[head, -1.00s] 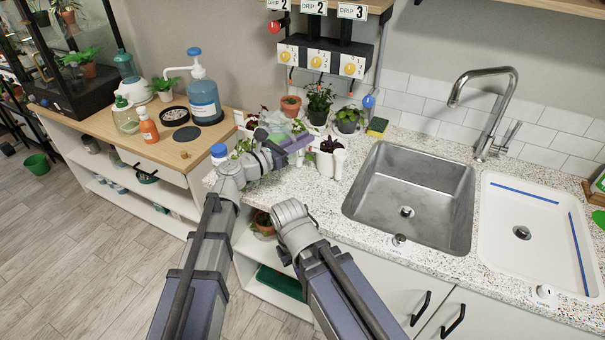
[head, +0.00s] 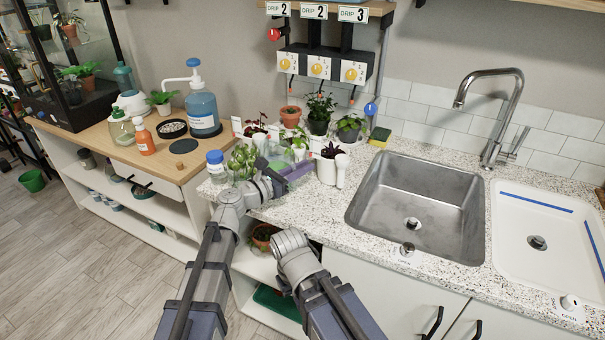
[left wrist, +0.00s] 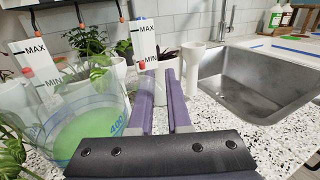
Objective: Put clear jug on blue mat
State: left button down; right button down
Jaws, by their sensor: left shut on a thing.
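The clear jug (left wrist: 85,125) holds green liquid and has blue markings. It fills the left of the left wrist view, close beside the purple fingers. In the head view it is mostly hidden behind my left gripper (head: 298,172), among the potted plants on the speckled counter. My left gripper (left wrist: 160,95) is shut on the jug, seemingly at its handle; the exact contact is hard to see. I see no blue mat in either view. My right arm shows in the head view, but its gripper does not.
A white pot (head: 327,168) stands just right of the gripper. A blue-capped jar (head: 216,168) and leafy plants stand to its left. The sink (head: 420,205) and white drainboard (head: 510,255) lie right. Left are a wooden worktop (head: 108,150) and a blue pump bottle (head: 203,112).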

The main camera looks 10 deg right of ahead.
pick_arm(q)
jog(key=shift+r, duration=0.1)
jog(key=c, duration=0.9)
grip_release()
jog(key=shift+o, duration=0.2)
